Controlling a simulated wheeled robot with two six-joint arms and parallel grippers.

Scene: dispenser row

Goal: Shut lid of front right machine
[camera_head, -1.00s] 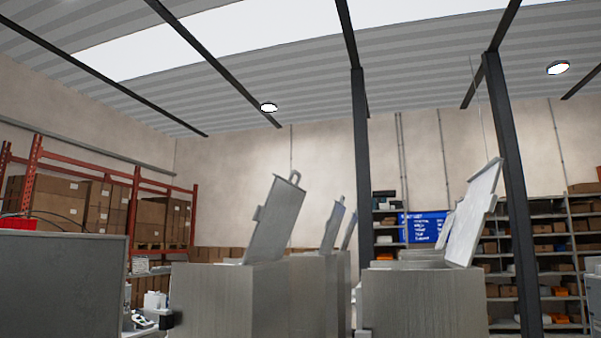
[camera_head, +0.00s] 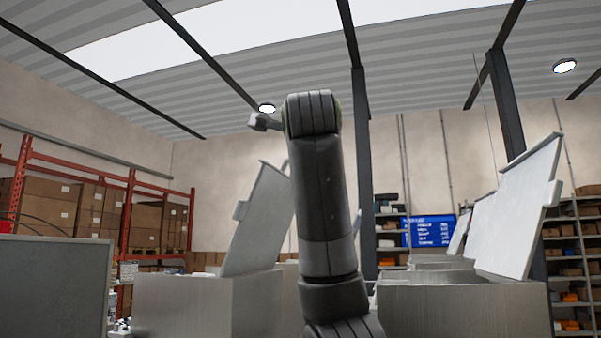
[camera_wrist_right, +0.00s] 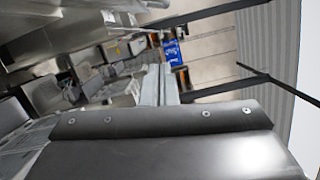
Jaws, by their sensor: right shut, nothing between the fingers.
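The front right machine (camera_head: 465,312) is a grey metal box at the lower right of the head view. Its pale lid (camera_head: 523,208) stands open, tilted up and leaning to the right. My right arm rises in the middle of the head view, left of that machine and apart from its lid in the picture. In the right wrist view, my right gripper (camera_wrist_right: 158,86) shows as two fingers lying together, shut and empty. My left gripper is not in view.
The front left machine (camera_head: 195,308) also has its lid (camera_head: 256,222) open; my arm partly hides the row behind it. More open lids (camera_head: 460,233) stand behind the right machine. A grey panel (camera_head: 52,290) is at far left. Dark posts and shelves stand behind.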

